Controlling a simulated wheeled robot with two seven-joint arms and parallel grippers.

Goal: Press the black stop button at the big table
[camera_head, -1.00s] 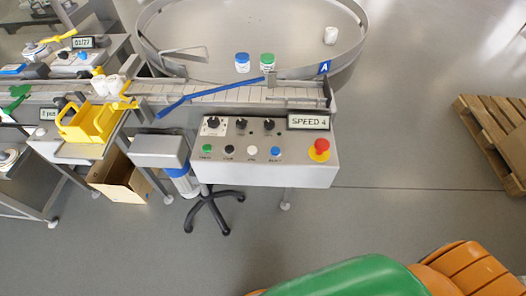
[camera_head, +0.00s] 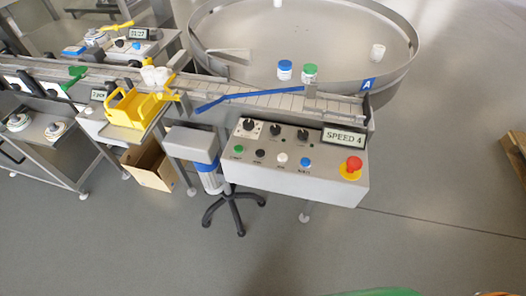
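The black button (camera_head: 260,153) sits on the sloped front of the grey control box (camera_head: 330,187). It is in the lower row, between a green button (camera_head: 239,149) and a white button (camera_head: 282,158), with a blue button (camera_head: 305,162) further right. The box is fixed below the conveyor by the big round table (camera_head: 245,62). A green and orange part of my own body shows at the bottom right edge. Neither of my grippers is in view, so their state is hidden.
A red emergency knob (camera_head: 352,165) and a "SPEED 4" display (camera_head: 344,138) are on the same box. A stool (camera_head: 229,205) and a cardboard box (camera_head: 150,166) stand to the left below. The floor in front is clear. A wooden pallet (camera_head: 516,145) is at the right edge.

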